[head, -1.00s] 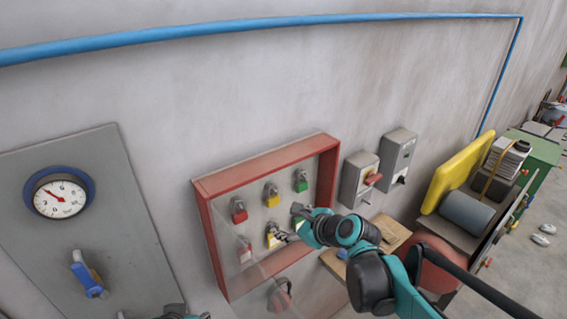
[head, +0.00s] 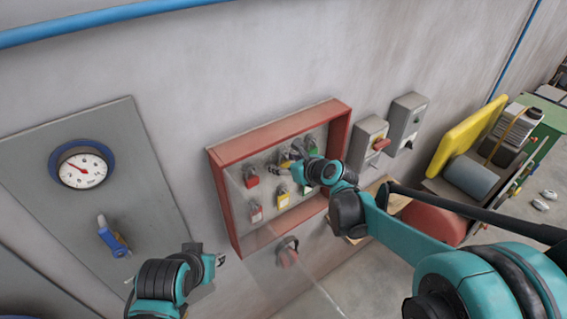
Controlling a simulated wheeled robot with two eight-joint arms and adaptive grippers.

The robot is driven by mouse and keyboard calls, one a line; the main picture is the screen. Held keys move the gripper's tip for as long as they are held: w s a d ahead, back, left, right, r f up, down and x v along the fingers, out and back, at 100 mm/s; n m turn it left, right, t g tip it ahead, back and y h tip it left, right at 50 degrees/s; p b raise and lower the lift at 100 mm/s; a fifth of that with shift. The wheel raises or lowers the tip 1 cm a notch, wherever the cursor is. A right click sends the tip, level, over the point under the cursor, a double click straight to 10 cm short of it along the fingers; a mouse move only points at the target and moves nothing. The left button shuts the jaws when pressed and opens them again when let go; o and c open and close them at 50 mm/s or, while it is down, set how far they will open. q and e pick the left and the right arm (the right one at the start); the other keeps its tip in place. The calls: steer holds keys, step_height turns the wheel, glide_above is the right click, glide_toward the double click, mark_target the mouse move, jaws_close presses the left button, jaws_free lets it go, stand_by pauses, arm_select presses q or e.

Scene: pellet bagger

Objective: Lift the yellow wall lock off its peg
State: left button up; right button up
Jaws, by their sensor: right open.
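The red-framed lock board (head: 222,200) hangs on the wall with padlocks in two rows. The upper yellow lock (head: 285,163) is partly covered by my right gripper (head: 297,152), which is open with its fingers close by the lock. Whether they touch it I cannot tell. The lower yellow lock (head: 283,198) hangs below, clear of the fingers. My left gripper (head: 219,259) is below and left of the board, away from the locks; its fingers are too small to read.
Red locks (head: 251,178) hang on the left and a green lock (head: 313,146) at upper right. A clear panel (head: 262,243) extends below the board. Grey switch boxes (head: 367,140) are to the right. A gauge panel (head: 70,150) is at left.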

steer(key=c, duration=1.3)
steer(key=shift+o, duration=0.2)
steer(key=shift+r, duration=0.45)
steer(key=shift+s+d+r+b, duration=0.15)
steer(key=shift+s+r+b, duration=0.1)
steer(key=shift+b, duration=0.05)
steer(key=s+d+r+b, duration=0.1)
steer(key=s+d, duration=0.9)
steer(key=s, duration=0.4)
steer(key=shift+s+d+r, duration=0.1)
steer(key=shift+s+d, duration=0.05)
steer(key=shift+d, duration=0.05)
steer(key=shift+s+d+p, duration=0.5)
steer(key=shift+s+d, duration=0.45)
steer(key=shift+s, duration=0.35)
steer(key=shift+s+d+p, duration=0.55)
steer(key=shift+s+d, duration=0.4)
steer(key=shift+s, duration=0.4)
steer(key=shift+s+d+p, duration=0.5)
steer(key=shift+s+d, duration=0.45)
steer(key=shift+s, duration=0.35)
